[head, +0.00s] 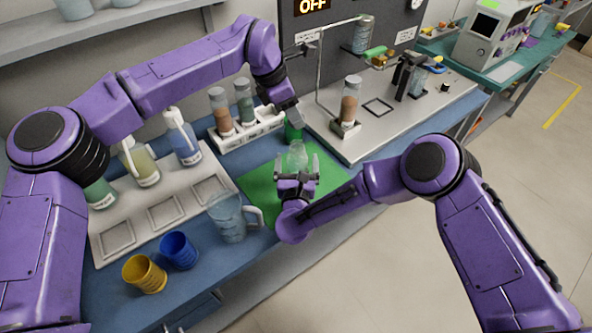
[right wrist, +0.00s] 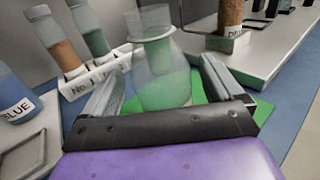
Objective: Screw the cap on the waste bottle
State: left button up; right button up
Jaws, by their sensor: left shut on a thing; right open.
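No bottle with a readable waste label shows. A clear conical flask (head: 297,157) stands upright over the green mat (head: 258,183), and it also shows in the right wrist view (right wrist: 163,75). My right gripper (head: 297,172) is open, with its fingers spread at the near side of the flask; the flask appears between or just beyond their tips in the right wrist view (right wrist: 160,85). My left gripper (head: 290,112) points down behind the flask and is shut on a small dark green thing (head: 293,132). I cannot tell whether that is a cap.
A white rack (head: 250,133) holds brown and green bottles behind. A brown-filled bottle (head: 350,100) stands on the metal platform (head: 400,125) at right. A white tray (head: 130,240) with wash bottles, a clear jug (head: 228,218), a blue cup (head: 179,251) and a yellow cup (head: 145,274) are at left.

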aim_at(291, 126)
pick_arm(q)
jog(key=shift+s+r, duration=0.35)
jog(key=shift+s, duration=0.15)
pick_arm(e)
jog(key=shift+w+r, duration=0.3)
jog(key=shift+w, duration=0.55)
pick_arm(q)
jog(key=shift+d, duration=0.1)
pick_arm(e)
jog(key=shift+w+d, duration=0.1)
jog(key=shift+w, duration=0.25)
pick_arm(q)
jog(key=shift+w+f, duration=0.25)
jog(key=shift+w, duration=0.1)
jog(key=shift+s+r, duration=0.1)
jog(key=shift+s, duration=0.05)
pick_arm(e)
jog(key=shift+w+f, duration=0.15)
jog(key=shift+w, duration=0.15)
pick_arm(q)
jog(key=shift+s, duration=0.1)
pick_arm(e)
jog(key=shift+s, duration=0.1)
jog(key=c, duration=1.5)
pick_arm(q)
jog(key=shift+f, duration=2.5)
jog(key=shift+f, duration=0.1)
jog(key=shift+f, duration=0.8)
